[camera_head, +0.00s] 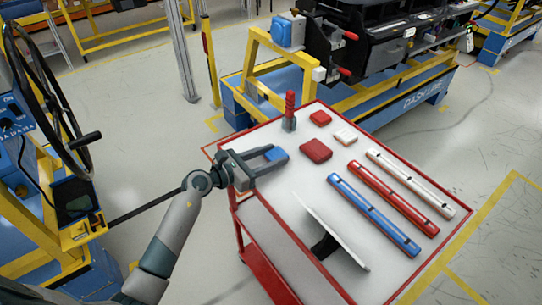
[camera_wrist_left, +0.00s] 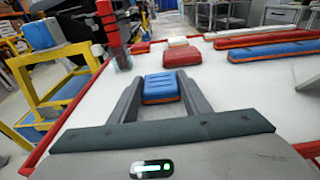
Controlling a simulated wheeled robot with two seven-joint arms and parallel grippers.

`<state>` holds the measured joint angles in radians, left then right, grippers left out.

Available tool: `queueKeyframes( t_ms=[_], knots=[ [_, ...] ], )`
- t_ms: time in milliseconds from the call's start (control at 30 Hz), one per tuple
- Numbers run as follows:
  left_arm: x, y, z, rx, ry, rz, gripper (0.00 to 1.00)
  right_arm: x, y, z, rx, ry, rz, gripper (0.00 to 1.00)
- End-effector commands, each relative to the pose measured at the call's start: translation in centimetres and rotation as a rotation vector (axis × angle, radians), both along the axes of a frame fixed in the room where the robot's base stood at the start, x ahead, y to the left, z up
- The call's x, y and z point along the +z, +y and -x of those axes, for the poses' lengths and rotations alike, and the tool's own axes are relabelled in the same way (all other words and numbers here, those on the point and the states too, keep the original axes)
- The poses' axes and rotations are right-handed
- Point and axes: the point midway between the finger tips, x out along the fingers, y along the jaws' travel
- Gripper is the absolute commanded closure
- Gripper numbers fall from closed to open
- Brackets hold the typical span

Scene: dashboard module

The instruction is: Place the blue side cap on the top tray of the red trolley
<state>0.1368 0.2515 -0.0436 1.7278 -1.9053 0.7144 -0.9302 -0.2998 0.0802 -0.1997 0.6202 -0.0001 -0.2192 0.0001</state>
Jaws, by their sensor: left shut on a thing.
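The blue side cap (camera_head: 276,154) is a small blue block at the left part of the trolley's white top tray (camera_head: 300,190). My left gripper (camera_head: 270,159) reaches in from the left over the tray's edge and is shut on it. In the left wrist view the cap (camera_wrist_left: 161,86) sits between the two grey fingers (camera_wrist_left: 160,95), with an orange lower edge. It is at or just above the tray surface; I cannot tell if it touches. The red trolley (camera_head: 262,268) stands at the middle right. My right gripper is not in view.
The tray also holds a red cap (camera_head: 316,150), a smaller red block (camera_head: 320,118), a white block (camera_head: 345,134), a red-handled tool (camera_head: 290,110), blue, red and white bars, and a tilted white panel (camera_head: 330,232). A yellow-blue fixture (camera_head: 265,75) stands behind.

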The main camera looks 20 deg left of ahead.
Motion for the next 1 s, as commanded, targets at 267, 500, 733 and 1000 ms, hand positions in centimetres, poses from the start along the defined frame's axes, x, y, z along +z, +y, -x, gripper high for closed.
queueKeyframes(
  t_ms=[267, 500, 733, 1000],
  knots=[
    [-0.1, 0.0, 0.0, 0.0, 0.0, 0.0, 0.38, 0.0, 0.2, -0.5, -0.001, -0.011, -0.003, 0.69],
    [0.0, 0.0, 0.0, 0.0, 0.0, 0.0, 0.38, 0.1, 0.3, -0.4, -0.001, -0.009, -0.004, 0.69],
    [0.1, 0.7, 0.8, 0.001, 0.0, -0.002, 0.38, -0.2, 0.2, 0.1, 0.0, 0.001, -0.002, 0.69],
    [0.6, 3.3, 4.2, 0.001, 0.001, -0.004, 0.38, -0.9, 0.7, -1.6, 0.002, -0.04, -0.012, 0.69]
  ],
)
